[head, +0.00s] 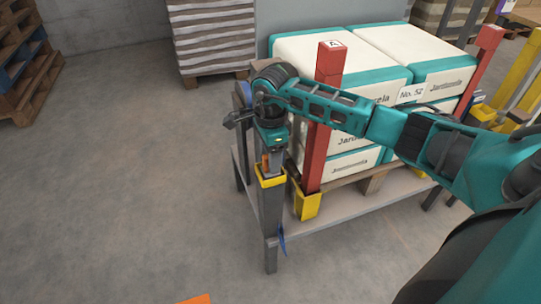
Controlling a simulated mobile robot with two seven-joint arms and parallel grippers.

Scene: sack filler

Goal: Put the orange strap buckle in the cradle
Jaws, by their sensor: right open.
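My right gripper (271,152) points down at the top of a grey post (270,225). It is open. Directly under it is a small orange piece, seemingly the orange strap buckle (265,164), partly hidden by the gripper. The orange piece sits at the mouth of a yellow holder, seemingly the cradle (271,181), on top of the post. I cannot tell how deep it sits or whether the fingers touch it. My left gripper is not in view.
A red post (321,120) marked A stands in a yellow foot (306,203) just right of the holder. White and teal sacks (345,48) are stacked behind it on a grey table (345,208). Blue strap (282,241) hangs by the post.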

